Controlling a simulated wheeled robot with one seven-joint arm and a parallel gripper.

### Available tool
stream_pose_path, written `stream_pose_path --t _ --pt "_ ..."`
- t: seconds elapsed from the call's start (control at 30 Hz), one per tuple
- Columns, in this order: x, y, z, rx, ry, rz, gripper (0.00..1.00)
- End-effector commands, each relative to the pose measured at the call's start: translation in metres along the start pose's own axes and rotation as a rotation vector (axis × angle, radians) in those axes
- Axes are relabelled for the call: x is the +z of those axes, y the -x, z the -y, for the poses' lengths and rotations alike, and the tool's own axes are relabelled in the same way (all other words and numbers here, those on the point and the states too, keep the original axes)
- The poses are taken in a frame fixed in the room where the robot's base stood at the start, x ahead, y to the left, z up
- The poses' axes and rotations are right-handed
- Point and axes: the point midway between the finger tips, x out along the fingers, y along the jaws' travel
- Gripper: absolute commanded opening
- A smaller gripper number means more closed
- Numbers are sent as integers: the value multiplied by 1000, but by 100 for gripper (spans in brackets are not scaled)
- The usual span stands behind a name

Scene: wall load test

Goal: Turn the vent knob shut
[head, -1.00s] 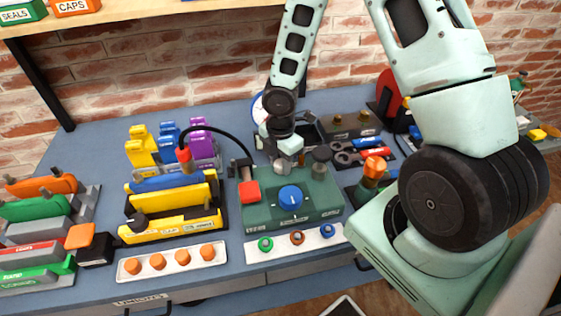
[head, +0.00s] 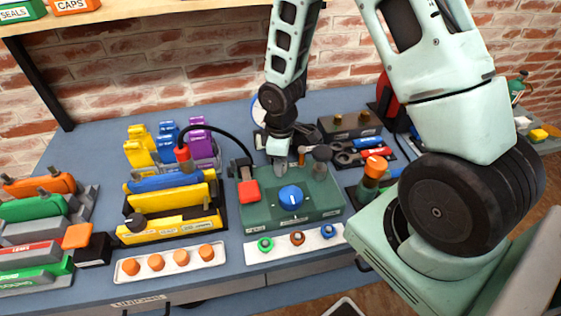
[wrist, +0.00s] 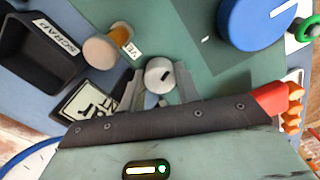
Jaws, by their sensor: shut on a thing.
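The vent knob (wrist: 160,74) is a small round light-grey knob with a dark index mark, seen between the two fingers in the wrist view. My gripper (wrist: 159,86) is shut on it, one finger on each side; it also shows in the head view (head: 282,167), at the back of the green panel (head: 257,214). In the head view the knob is mostly hidden by my gripper. A label starting "VE" lies beside it in the wrist view, partly cut off.
A blue dial (head: 291,197) and a red block (head: 249,191) sit on the panel's front half. A black cable arches at left. A strip with coloured rings (head: 297,239) lies in front.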

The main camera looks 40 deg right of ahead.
Motion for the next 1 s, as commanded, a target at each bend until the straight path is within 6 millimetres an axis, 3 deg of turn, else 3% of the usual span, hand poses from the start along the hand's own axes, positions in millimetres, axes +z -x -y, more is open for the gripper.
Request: stream_pose_path --t 0.5,1.0 --pt "-1 0 0 1 -330 -2 9" --pt "-1 0 0 1 -389 -2 9"
